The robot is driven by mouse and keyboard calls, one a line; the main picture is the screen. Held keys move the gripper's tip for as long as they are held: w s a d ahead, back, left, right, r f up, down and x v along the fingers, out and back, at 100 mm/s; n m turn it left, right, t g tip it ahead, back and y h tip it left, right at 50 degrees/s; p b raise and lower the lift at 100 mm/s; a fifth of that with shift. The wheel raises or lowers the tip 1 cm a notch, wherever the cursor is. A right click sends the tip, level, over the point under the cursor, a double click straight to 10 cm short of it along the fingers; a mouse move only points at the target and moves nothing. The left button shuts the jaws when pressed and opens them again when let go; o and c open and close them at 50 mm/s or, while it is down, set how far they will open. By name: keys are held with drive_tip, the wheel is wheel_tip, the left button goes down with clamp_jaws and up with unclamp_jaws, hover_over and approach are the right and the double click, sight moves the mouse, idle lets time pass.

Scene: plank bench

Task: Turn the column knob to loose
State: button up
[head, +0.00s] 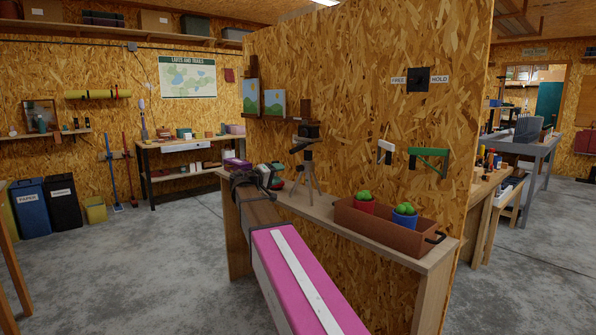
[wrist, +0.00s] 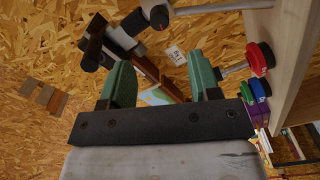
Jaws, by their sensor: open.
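A tripod (head: 308,172) with a dark camera-like head (head: 308,131) stands on the bench by the plywood wall. In the wrist view a dark, red-marked knob (wrist: 158,17) shows on a grey part, beyond and above the fingertips; it looks like the column knob. Its setting cannot be read. My gripper (head: 272,172) is left of the tripod, partly hidden by my arm in the head view. In the wrist view my gripper (wrist: 162,72) has two green fingers set wide apart, with nothing held between them. It is apart from the knob.
A brown tray (head: 385,229) with two potted cacti stands right of the tripod. A wall dial (head: 418,79) is marked FREE and HOLD. Green and white brackets hang below it.

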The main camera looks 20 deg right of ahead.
sight(298, 169)
drive_tip(key=w+d+m, duration=0.1)
drive_tip(key=d+m, duration=0.2)
drive_tip(key=m, duration=0.1)
drive_tip(key=w+d+m, duration=0.1)
drive_tip(key=d+m, duration=0.3)
drive_tip(key=m, duration=0.1)
drive_tip(key=w+d+m, duration=0.2)
drive_tip(key=d+m, duration=0.1)
drive_tip(key=m, duration=0.2)
drive_tip(key=shift+d, duration=0.2)
idle(0.3)
drive_tip(key=c, duration=0.9)
